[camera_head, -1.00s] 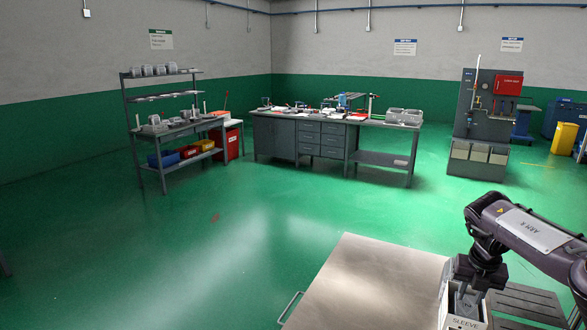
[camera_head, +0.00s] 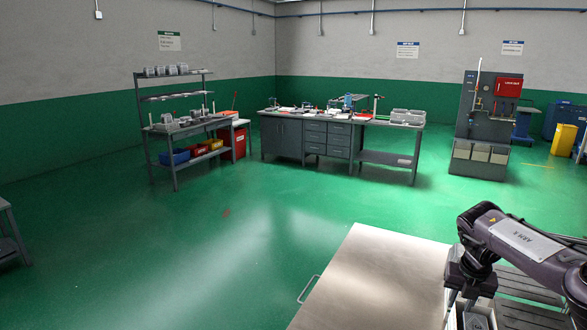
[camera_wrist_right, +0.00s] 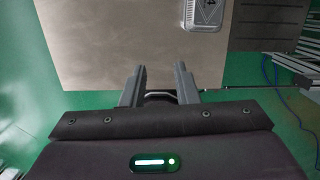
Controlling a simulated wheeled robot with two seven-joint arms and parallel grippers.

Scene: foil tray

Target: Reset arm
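My right gripper (camera_head: 470,292) is at the lower right of the head view, pointing down near the right edge of the steel-topped table (camera_head: 375,285). In the right wrist view its two fingers (camera_wrist_right: 159,84) stand apart with nothing between them. A silver, embossed tray-like item (camera_wrist_right: 202,13) lies beyond the fingertips at the top of that view, clear of them and partly cut off. A light open box (camera_head: 453,318) shows under the gripper in the head view, mostly hidden. My left gripper is not in view.
A slatted dark surface (camera_head: 527,288) lies right of the table. A metal handle (camera_head: 308,289) sticks out at the table's left edge. Further off are a shelf rack (camera_head: 178,120), a workbench (camera_head: 330,140) and a grey panel station (camera_head: 487,125). The green floor between is clear.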

